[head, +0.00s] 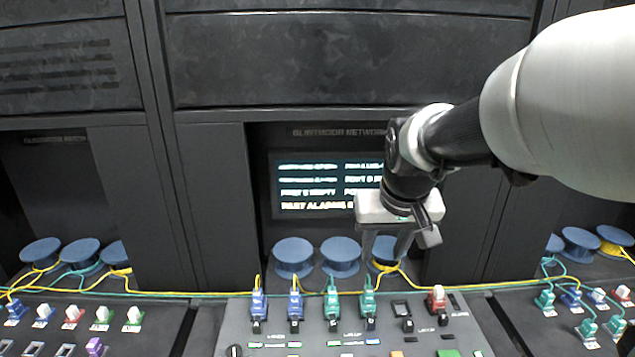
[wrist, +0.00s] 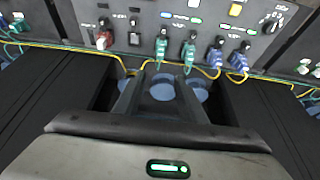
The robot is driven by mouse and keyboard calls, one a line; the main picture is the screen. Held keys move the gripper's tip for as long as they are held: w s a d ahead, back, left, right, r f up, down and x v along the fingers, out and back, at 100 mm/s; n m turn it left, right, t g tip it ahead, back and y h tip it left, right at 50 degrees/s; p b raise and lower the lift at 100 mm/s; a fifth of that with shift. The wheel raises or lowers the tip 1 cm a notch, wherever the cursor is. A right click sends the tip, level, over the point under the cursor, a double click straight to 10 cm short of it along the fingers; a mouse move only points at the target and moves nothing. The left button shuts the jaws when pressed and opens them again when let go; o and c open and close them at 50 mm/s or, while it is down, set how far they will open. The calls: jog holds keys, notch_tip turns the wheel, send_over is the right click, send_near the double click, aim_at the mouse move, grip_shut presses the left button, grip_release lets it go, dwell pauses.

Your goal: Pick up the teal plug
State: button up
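Two teal plugs stand side by side on the middle console, the left one (head: 332,302) and the right one (head: 368,298) in the head view. Both also show in the wrist view, in reversed order, the left one (wrist: 189,52) and the right one (wrist: 160,50). More teal plugs stand on the right console, one of them at its near-left side (head: 545,300). Which one the task means cannot be told. My gripper (head: 386,248) is open and empty, above and behind the right middle plug. Its two fingers (wrist: 163,78) are apart in the wrist view.
Two blue plugs (head: 258,303) stand left of the teal pair. An empty port (head: 402,312) and a red plug (head: 437,300) stand right. Blue spools (head: 293,257) and yellow and teal cables lie behind. Dark cabinet walls (head: 215,200) flank the recess with a screen (head: 308,185).

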send_over(370, 290)
jog(key=s, duration=0.2)
notch_tip(370, 290, down, 11)
jog(key=shift+s+b+x, duration=0.1)
jog(key=shift+b+x, duration=0.1)
jog(key=shift+x, duration=1.15)
jog(key=shift+s+b+x, duration=0.15)
jog(key=shift+b+x, duration=0.05)
jog(key=shift+x, duration=1.1)
jog(key=shift+f, duration=0.1)
grip_shut()
